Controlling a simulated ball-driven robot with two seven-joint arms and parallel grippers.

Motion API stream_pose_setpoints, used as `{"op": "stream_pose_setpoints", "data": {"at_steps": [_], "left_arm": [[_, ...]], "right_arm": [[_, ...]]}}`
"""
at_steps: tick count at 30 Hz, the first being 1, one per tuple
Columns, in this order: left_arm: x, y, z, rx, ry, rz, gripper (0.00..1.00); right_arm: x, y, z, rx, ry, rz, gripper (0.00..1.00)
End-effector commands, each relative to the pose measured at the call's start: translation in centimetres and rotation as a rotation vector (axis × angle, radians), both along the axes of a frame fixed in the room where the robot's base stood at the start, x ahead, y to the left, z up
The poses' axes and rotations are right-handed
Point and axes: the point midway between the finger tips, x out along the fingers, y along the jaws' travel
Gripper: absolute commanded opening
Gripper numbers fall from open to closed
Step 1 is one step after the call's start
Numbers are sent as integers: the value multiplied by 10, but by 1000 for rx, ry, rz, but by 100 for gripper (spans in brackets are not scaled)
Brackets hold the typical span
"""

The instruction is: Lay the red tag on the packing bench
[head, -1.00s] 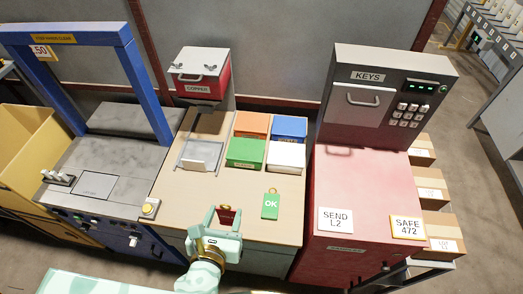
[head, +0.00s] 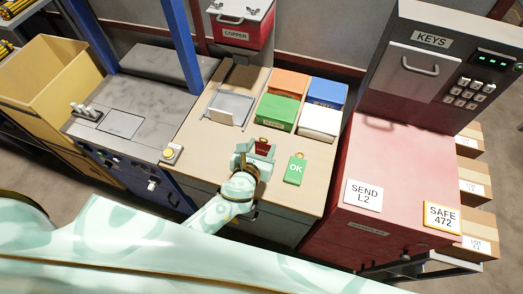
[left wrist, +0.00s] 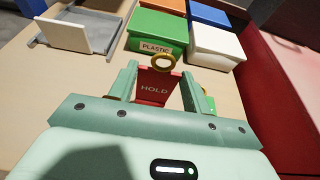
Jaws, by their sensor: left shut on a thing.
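The red tag (head: 262,147) reads HOLD in the left wrist view (left wrist: 153,88) and has a brass ring at its top. My left gripper (head: 256,152) is shut on it, with one finger on each side of the tag, as the left wrist view (left wrist: 159,75) shows. Tag and gripper are over the front part of the wooden-topped bench (head: 204,148), left of a green OK tag (head: 295,170). Whether the red tag touches the bench top I cannot tell. My right gripper is not in view.
Behind the tag stand green (head: 270,111), orange (head: 289,84), blue (head: 327,93) and white (head: 319,122) boxes and a grey tray (head: 232,106). A red cabinet (head: 395,160) is at the right, a grey machine (head: 140,105) at the left. Bench top left of the gripper is clear.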

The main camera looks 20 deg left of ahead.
Motion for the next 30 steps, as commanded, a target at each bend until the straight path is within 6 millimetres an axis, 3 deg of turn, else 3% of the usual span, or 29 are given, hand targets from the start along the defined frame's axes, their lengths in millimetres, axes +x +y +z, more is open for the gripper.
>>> {"op": "stream_pose_setpoints", "data": {"at_steps": [11,12,14,15,25,30], "left_arm": [[0,0,-5,0,0,-1,17],[0,0,-6,0,0,-1,51],[0,0,-5,0,0,-1,68],[0,0,-4,0,0,-1,70],[-2,0,1,-1,-1,-1,70],[-31,0,11,-3,1,-2,70]], "right_arm": [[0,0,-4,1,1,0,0],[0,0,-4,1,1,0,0],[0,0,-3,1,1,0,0],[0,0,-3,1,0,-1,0],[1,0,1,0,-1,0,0],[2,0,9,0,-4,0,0]]}}
